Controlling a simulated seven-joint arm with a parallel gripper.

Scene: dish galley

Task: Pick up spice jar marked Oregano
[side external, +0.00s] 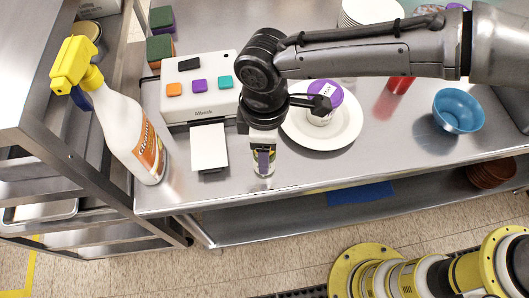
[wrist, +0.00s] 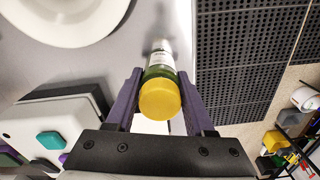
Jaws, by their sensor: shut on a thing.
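A small spice jar with a yellow lid, a pale label and green showing below the lid (wrist: 160,98) is between the purple fingers of my gripper (wrist: 160,76) in the wrist view. The fingers are shut on it. In the side external view my gripper (side external: 264,160) points down near the counter's front edge, and part of the jar (side external: 263,171) shows around the finger. The jar's label is too small to read, so I cannot tell whether it says Oregano. I cannot tell whether its base touches the counter.
A white plate (side external: 345,138) bearing a purple-lidded container (side external: 322,116) is behind and right of my gripper. A white device with coloured buttons (side external: 200,100) and a spray bottle (side external: 128,125) stand left. A blue bowl (side external: 458,111) is right. The counter's front edge (side external: 330,184) is close.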

